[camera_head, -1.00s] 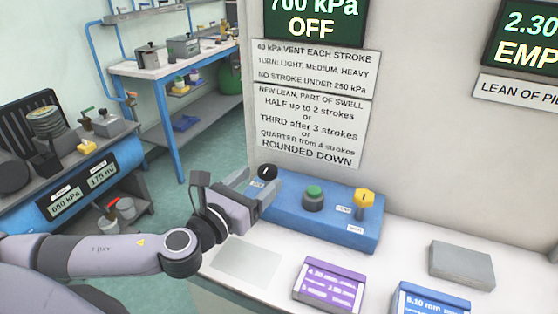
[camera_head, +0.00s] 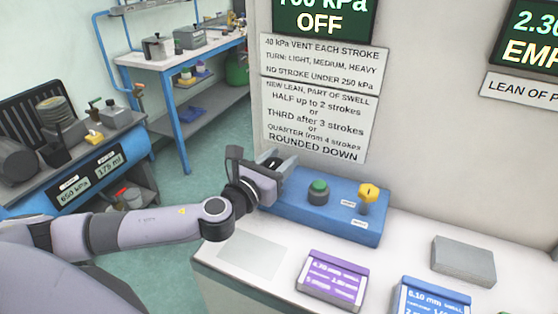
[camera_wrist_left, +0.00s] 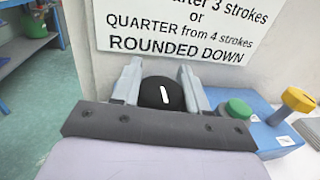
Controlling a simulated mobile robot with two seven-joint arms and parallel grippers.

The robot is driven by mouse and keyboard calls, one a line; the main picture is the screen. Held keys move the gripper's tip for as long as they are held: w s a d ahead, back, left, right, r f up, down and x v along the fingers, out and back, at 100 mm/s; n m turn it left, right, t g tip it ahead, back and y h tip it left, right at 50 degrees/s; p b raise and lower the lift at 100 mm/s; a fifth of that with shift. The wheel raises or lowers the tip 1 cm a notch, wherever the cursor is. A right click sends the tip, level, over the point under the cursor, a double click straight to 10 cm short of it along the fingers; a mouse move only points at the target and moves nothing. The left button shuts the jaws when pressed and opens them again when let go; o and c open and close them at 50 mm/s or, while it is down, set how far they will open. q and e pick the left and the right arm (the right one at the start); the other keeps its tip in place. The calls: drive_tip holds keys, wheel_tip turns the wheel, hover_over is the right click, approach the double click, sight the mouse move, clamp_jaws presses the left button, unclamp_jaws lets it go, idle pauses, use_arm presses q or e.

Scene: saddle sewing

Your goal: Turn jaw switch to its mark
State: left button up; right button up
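The jaw switch, a round black knob with a white line (camera_wrist_left: 164,94), sits at the left end of the blue control box (camera_head: 330,213). In the left wrist view its line is nearly upright, tilted slightly. My left gripper (camera_wrist_left: 160,80) has one finger on each side of the knob; whether the fingers press on it I cannot tell. In the head view the gripper (camera_head: 276,163) covers most of the knob and its label. The target mark is not visible. My right gripper is not in view.
A green button (camera_head: 318,191) and a yellow knob (camera_head: 367,194) with small labels share the blue box. A purple card (camera_head: 331,280), a blue card (camera_head: 433,297) and a grey block (camera_head: 464,262) lie on the white bench. A wall sign (camera_head: 320,100) hangs close behind.

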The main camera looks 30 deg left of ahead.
use_arm(q)
drive_tip(key=c, duration=0.3)
